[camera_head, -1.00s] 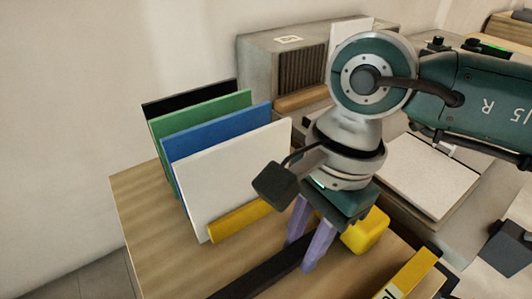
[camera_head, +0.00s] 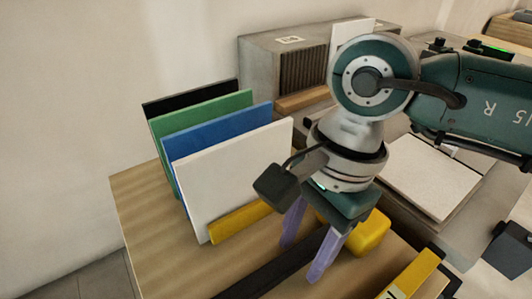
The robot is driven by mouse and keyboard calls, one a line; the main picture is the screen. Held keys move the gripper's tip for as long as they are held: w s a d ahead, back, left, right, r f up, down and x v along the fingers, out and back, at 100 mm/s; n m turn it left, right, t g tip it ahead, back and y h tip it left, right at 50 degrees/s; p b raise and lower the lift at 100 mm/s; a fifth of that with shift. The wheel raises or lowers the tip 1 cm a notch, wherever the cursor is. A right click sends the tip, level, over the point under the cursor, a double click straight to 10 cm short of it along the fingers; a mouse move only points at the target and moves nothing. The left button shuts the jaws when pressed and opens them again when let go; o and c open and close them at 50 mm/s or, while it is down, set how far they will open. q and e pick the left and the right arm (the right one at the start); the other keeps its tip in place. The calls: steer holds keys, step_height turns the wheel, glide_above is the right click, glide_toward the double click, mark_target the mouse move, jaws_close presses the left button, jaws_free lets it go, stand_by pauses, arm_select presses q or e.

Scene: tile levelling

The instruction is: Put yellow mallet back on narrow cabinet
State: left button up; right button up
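The yellow mallet lies on the wooden top of the narrow cabinet (camera_head: 150,205). One yellow length, which looks like its handle (camera_head: 238,221), shows in front of the white panel. A rounded yellow block, which looks like its head (camera_head: 370,234), shows to the right of my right gripper. The part between them is hidden behind the gripper. My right gripper (camera_head: 304,258) points down over the cabinet top with its two purple fingers spread apart. I see nothing held between them, though the fingers overlap the mallet's line in view. My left gripper is not in view.
Black, green, blue and white panels (camera_head: 235,175) stand upright at the cabinet's back. A dark bar (camera_head: 270,275) and a yellow bar (camera_head: 415,273) lie towards the front. A grey box (camera_head: 285,60) and a pale tile (camera_head: 432,177) are beyond. The cabinet's left front is clear.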

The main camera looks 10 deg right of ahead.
steer(key=shift+o, duration=0.5)
